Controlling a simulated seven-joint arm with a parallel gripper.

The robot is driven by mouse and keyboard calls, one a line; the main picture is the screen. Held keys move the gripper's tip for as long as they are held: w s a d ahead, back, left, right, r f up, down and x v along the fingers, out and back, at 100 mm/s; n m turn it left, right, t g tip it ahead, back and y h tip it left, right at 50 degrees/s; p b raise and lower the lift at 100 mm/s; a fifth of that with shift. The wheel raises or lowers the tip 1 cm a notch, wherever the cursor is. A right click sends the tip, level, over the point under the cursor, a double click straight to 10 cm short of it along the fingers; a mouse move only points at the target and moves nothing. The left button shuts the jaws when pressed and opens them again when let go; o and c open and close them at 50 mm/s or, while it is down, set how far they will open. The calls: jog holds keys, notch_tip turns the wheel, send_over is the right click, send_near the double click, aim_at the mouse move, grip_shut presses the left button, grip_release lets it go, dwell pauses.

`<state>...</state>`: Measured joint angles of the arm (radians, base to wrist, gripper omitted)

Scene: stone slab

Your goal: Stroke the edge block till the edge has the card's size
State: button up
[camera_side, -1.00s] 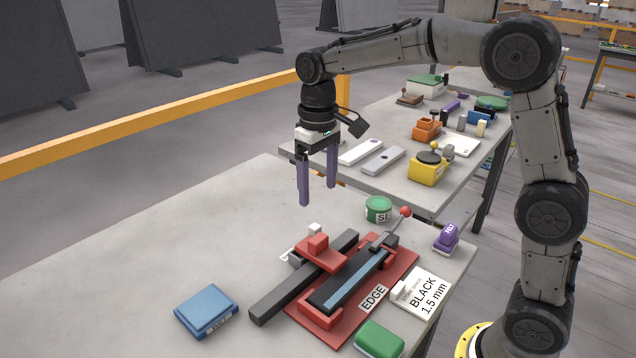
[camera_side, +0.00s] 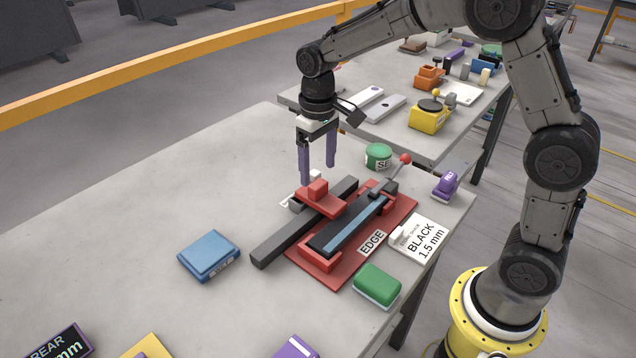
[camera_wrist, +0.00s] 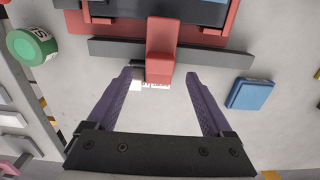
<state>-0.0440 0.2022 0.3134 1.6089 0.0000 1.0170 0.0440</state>
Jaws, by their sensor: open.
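The red block (camera_side: 319,202), with a raised grip on top, lies across a long dark bar (camera_side: 275,245). It also shows in the wrist view (camera_wrist: 161,50). Beside the bar is a red base labelled EDGE (camera_side: 340,272), holding a black slab with a blue strip (camera_side: 355,226) and a red-knobbed lever (camera_side: 404,159). The white card (camera_side: 420,238) reads "BLACK 1.5 mm". My gripper (camera_side: 318,174) is open and empty, just above the block's far end. In the wrist view its purple fingertips (camera_wrist: 160,77) stand either side of that end; contact cannot be told.
A blue pad (camera_side: 208,255) lies left of the bar. A green-and-white block (camera_side: 377,286), a purple bottle-like item (camera_side: 446,186) and a green tin (camera_side: 378,156) stand around the base. A dark display (camera_side: 60,346) is at the lower left.

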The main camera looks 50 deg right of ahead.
aim_at(318, 183)
jog(key=shift+f, duration=2.65)
grip_shut()
